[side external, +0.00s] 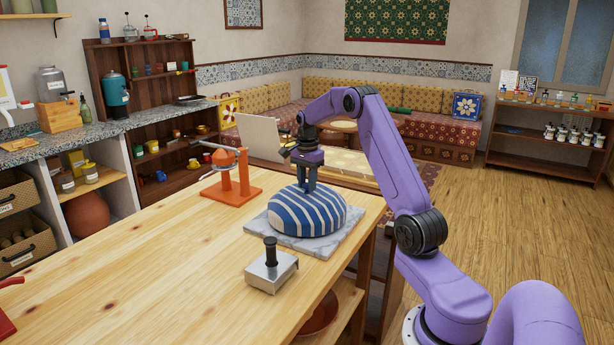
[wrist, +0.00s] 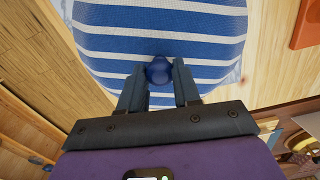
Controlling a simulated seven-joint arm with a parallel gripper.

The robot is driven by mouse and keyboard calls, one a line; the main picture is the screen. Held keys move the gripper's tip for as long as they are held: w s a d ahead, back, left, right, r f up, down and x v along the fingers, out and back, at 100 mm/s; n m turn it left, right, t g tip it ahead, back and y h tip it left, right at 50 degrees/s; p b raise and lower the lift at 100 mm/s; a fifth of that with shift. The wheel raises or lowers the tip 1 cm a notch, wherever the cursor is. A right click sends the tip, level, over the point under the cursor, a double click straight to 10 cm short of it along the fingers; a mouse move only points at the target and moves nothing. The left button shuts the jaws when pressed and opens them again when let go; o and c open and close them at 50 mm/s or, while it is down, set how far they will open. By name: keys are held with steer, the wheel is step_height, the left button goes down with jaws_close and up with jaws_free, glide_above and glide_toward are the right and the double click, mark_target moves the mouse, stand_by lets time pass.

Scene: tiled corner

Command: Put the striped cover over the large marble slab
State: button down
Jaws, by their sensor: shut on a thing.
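The striped cover (side external: 305,212) is a blue and white dome. It sits on the large marble slab (side external: 345,236), a grey-white square plate on the wooden table, whose edges show around it. My gripper (side external: 310,185) is above the dome, pointing down. In the wrist view, my gripper (wrist: 158,78) is shut on the round blue knob (wrist: 158,70) at the top of the striped cover (wrist: 160,38). The dome hides the middle of the slab, and whether its rim touches the slab all round cannot be told.
An orange stand (side external: 232,190) is behind and left of the slab. A metal block with a black handle (side external: 271,271) is close in front of it. The wooden table (side external: 150,260) is clear to the left. My arm reaches in from the right.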

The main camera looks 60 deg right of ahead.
steer(key=shift+f, duration=0.25)
steer(key=shift+c, duration=0.8)
jaws_free()
steer(key=shift+r, duration=3.55)
